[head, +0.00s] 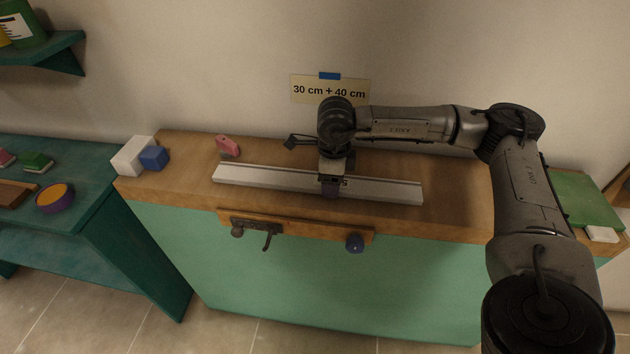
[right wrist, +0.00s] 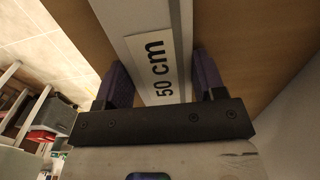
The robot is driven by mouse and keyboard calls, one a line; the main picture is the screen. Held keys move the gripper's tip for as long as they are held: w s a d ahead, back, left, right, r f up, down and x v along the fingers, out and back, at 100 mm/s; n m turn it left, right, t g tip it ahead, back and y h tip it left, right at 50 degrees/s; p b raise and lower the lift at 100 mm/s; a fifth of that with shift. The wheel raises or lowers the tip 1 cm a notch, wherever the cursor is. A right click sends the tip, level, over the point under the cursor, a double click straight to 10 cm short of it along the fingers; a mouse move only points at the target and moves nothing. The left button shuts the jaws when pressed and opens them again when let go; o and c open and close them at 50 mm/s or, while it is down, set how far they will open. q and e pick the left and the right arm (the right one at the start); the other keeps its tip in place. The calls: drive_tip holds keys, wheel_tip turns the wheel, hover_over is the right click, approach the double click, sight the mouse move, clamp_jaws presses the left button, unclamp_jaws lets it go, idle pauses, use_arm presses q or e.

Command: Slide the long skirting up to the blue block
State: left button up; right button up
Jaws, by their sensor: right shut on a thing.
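The long skirting (head: 265,179) is a pale, straight strip lying lengthwise on the wooden bench top. My right gripper (head: 331,187) comes down from above near its middle and is shut on it. In the right wrist view the two purple fingers stand on either side of the skirting (right wrist: 140,15), which bears a "50 cm" label. The blue block (head: 154,158) sits at the left end of the bench against a white block (head: 132,156). A clear gap lies between the skirting's left end and the blue block. My left gripper is not in view.
A pink object (head: 228,145) stands behind the skirting's left part. A sign (head: 330,91) reading "30 cm + 40 cm" is on the wall. A wooden rail (head: 300,229) with knobs and a hook runs along the bench front. A teal shelf (head: 95,220) stands left.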

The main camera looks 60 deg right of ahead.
sight(269, 175)
drive_tip(key=shift+w+a, duration=0.2)
drive_tip(key=shift+w, duration=0.25)
drive_tip(key=shift+w+a+p, duration=0.25)
drive_tip(key=shift+w+a, duration=0.05)
drive_tip(key=shift+w, duration=0.4)
drive_tip(key=shift+w+a+p, duration=0.25)
drive_tip(key=shift+w, duration=0.45)
drive_tip(key=shift+w+a+p, duration=0.25)
drive_tip(key=shift+w+a, duration=0.05)
drive_tip(key=shift+w, duration=0.4)
drive_tip(key=shift+w+a+p, duration=0.25)
drive_tip(key=shift+w+a, duration=0.05)
drive_tip(key=shift+w, duration=0.45)
drive_tip(key=shift+w+a+p, duration=0.2)
drive_tip(key=shift+w+a, duration=0.1)
drive_tip(key=shift+w, duration=0.5)
drive_tip(key=shift+w+a+p, duration=0.25)
drive_tip(key=shift+w+a, duration=0.05)
drive_tip(key=shift+w, duration=0.45)
drive_tip(key=shift+w+a+p, duration=0.15)
drive_tip(key=shift+w+a, duration=0.15)
drive_tip(key=shift+w, duration=0.5)
drive_tip(key=shift+w+a+p, duration=0.2)
drive_tip(key=shift+w+a, duration=0.15)
drive_tip(key=shift+w, duration=0.4)
drive_tip(key=shift+w+a+p, duration=0.15)
drive_tip(key=shift+w+a, duration=0.15)
drive_tip(key=shift+w, duration=0.5)
drive_tip(key=shift+s, duration=0.1)
drive_tip(key=o, duration=1.2)
